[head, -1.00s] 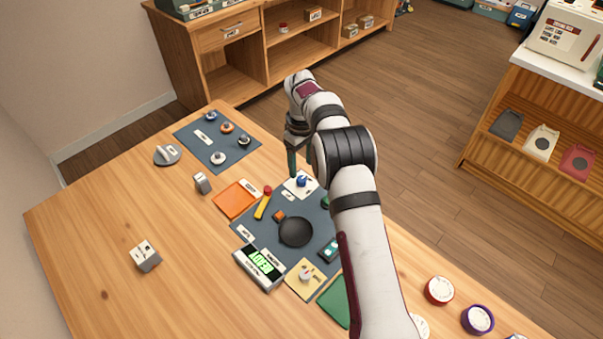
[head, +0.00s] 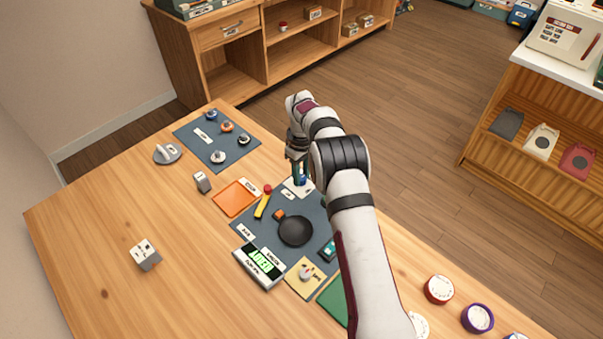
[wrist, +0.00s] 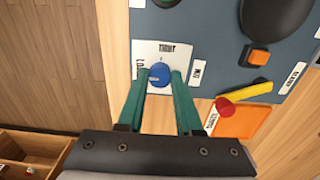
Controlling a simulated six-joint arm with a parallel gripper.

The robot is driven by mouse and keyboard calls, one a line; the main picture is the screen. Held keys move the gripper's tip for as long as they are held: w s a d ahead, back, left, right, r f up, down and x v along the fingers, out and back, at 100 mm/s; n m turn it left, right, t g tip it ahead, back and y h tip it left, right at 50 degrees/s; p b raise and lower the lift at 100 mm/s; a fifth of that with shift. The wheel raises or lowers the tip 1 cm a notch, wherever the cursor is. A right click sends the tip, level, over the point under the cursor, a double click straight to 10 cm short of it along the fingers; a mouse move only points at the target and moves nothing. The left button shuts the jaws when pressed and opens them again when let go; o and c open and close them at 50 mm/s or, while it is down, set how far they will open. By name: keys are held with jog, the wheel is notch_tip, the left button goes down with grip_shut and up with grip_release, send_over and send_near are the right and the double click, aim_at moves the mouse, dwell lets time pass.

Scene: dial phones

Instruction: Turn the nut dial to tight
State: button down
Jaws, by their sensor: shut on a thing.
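The blue nut dial (wrist: 160,74) sits on a white card (wrist: 150,52) in the wrist view. The card has a "TIGHT" label at its top edge in that view and other labels to the left and right, too small to read surely. My gripper (wrist: 160,78) has its green fingers on both sides of the dial and is shut on it. In the head view my gripper (head: 301,180) points down over the white card (head: 297,190), and the fingers partly hide the blue dial. The dial's pointer direction is hard to make out.
The card lies on a dark mat (head: 262,228) with a black pan (head: 295,230), an orange block (head: 279,215) and a yellow handle with a red end (head: 263,203). An orange sheet (head: 236,198) lies beside it. A display box (head: 259,265) stands at the mat's near edge.

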jog(key=shift+m, duration=0.3)
jog(key=m, duration=0.8)
jog(key=shift+m, duration=0.3)
jog(key=m, duration=0.4)
jog(key=shift+r+m, duration=0.1)
jog(key=shift+m, duration=2.1)
jog(key=shift+w, duration=0.1)
jog(key=c, duration=0.6)
grip_release()
